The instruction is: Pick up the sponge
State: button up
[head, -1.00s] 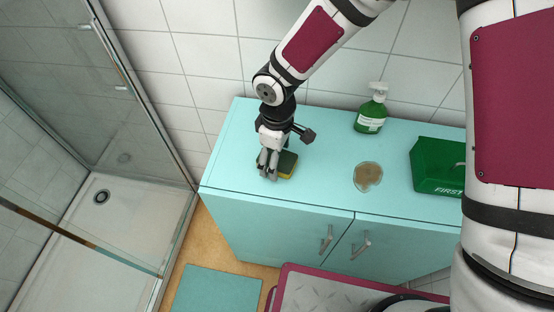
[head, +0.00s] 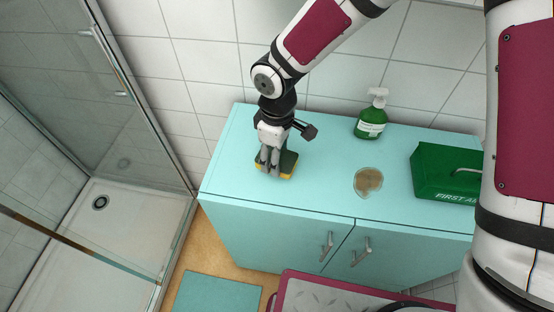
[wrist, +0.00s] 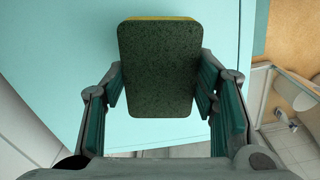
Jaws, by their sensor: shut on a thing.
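The sponge (head: 289,165) has a dark green scouring side and a yellow side. In the head view it is at the left part of the turquoise counter, partly hidden by my gripper (head: 268,170). In the wrist view the green face of the sponge (wrist: 158,70) fills the middle. The two fingers of my gripper (wrist: 160,95) press on its left and right sides, so the gripper is shut on it. I cannot tell whether the sponge touches the counter or is slightly above it.
A tiled wall is behind. A glass shower screen (head: 110,120) stands at the left.

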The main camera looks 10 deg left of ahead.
jog(key=s+d+r, duration=0.1)
jog(key=s+d, duration=0.1)
jog(key=s, duration=0.5)
jog(key=s+d+r+b, duration=0.1)
jog(key=s+d, duration=0.2)
jog(key=s, duration=0.5)
jog(key=shift+s, duration=0.15)
jog(key=shift+c, duration=0.5)
